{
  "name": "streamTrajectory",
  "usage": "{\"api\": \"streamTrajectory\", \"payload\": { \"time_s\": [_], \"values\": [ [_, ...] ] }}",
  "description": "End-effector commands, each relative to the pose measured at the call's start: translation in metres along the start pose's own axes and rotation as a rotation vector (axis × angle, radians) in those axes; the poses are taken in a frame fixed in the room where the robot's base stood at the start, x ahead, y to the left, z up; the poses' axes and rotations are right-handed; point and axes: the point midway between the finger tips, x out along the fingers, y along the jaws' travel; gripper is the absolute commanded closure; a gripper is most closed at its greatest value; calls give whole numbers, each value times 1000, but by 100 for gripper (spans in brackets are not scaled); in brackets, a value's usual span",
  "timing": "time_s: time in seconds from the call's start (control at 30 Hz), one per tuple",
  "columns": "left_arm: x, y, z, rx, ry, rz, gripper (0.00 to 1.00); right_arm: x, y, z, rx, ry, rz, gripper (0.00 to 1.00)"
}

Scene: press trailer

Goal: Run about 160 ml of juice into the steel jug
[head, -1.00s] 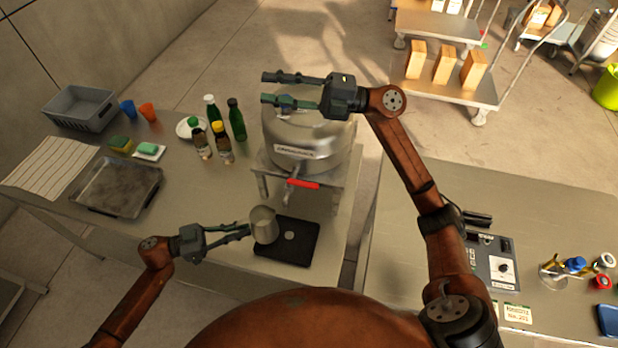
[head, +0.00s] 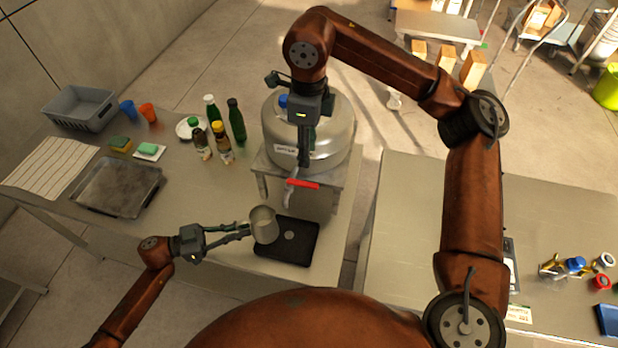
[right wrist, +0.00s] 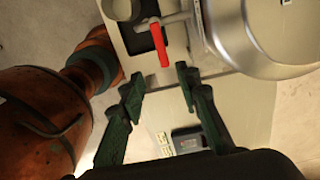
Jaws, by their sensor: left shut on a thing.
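The steel jug (head: 264,226) is held at the left edge of the black pad (head: 298,252), close to the tap spout (head: 288,197). My left gripper (head: 247,231) is shut on the jug. I cannot tell whether the jug touches the pad, and its inside is not clear. The steel tank (head: 338,135) stands on a metal stand; its tap has a red handle (head: 304,184) pointing right. My right gripper (head: 300,155) points down in front of the tank, above the tap. In the right wrist view it (right wrist: 160,82) is open and empty, with the red handle (right wrist: 161,46) beyond its fingertips.
Several bottles (head: 220,143) stand left of the tank. A dark tray (head: 118,187), sponges (head: 121,145) and a grey crate (head: 80,107) are further left. The right-hand table (head: 410,215) has bare room beside my right arm. A gap separates the two tables.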

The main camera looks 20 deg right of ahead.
Motion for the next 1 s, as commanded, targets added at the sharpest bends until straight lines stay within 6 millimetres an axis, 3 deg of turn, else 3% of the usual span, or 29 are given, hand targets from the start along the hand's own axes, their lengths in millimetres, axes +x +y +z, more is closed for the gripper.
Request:
{"api": "streamTrajectory", "payload": {
  "time_s": [0.17, 0.5, 0.7, 1.0],
  "values": [
    [0, 0, -1, 0, 1, 0, 100, 12, -3, -5, -4, 22, -12, 70],
    [0, 0, -1, 0, 1, 0, 100, 76, -3, -6, -5, 19, -10, 70],
    [0, 0, -1, 0, 1, 0, 100, 105, -3, -5, -4, 16, -10, 70],
    [0, 0, -1, 0, 1, 0, 100, 118, -3, -5, -4, 15, -12, 70]
  ]
}}
